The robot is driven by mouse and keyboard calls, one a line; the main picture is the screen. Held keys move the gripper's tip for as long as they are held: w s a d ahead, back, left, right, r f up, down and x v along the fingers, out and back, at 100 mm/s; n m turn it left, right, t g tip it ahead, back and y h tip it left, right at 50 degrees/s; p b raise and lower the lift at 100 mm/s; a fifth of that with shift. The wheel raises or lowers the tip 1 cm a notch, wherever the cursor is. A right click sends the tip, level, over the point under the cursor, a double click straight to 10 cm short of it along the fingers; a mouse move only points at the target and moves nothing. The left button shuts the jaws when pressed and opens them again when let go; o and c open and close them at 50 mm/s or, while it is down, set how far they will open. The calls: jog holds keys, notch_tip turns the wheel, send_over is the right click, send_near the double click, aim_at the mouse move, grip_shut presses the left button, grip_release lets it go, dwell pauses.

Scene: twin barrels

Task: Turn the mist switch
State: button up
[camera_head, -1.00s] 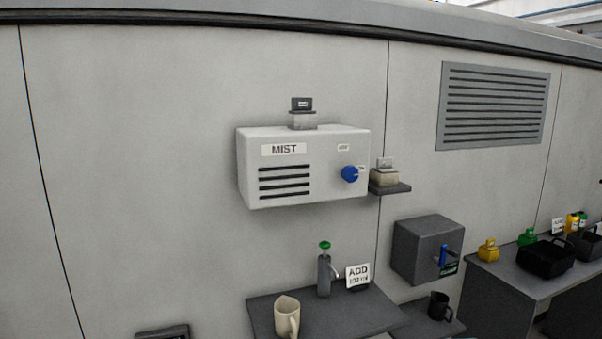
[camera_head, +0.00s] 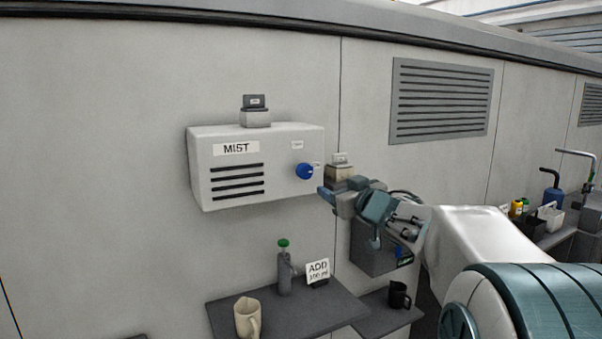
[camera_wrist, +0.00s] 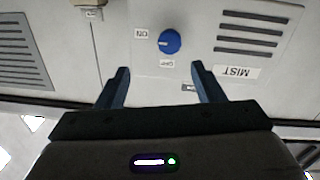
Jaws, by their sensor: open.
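The mist switch is a round blue knob (camera_head: 304,171) on the right part of the front of a white box (camera_head: 225,185) labelled MIST, fixed to the grey wall. In the wrist view the knob (camera_wrist: 169,41) shows upside down, with ON and OFF labels beside it and a pale pointer mark on its face. My gripper (camera_head: 326,192) is just right of and a little below the knob in the head view. Its two fingers (camera_wrist: 158,76) are apart and empty, and the knob shows beyond their tips, between them. They do not appear to touch it.
A small block on a ledge (camera_head: 340,172) is right beside my gripper. Below are a shelf (camera_head: 290,318) with a beige jug (camera_head: 248,317), a green-topped bottle (camera_head: 284,270) and an ADD sign (camera_head: 318,270). A dark wall box (camera_head: 370,255) is partly behind my arm.

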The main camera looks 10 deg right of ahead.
aim_at(307, 172)
jog(key=shift+n+y, duration=0.5)
jog(key=shift+y, duration=0.3)
jog(key=p+x, duration=0.2)
jog(key=x, duration=1.2)
jog(key=shift+w+a, duration=0.15)
jog(key=shift+a, duration=0.15)
jog(key=c, duration=1)
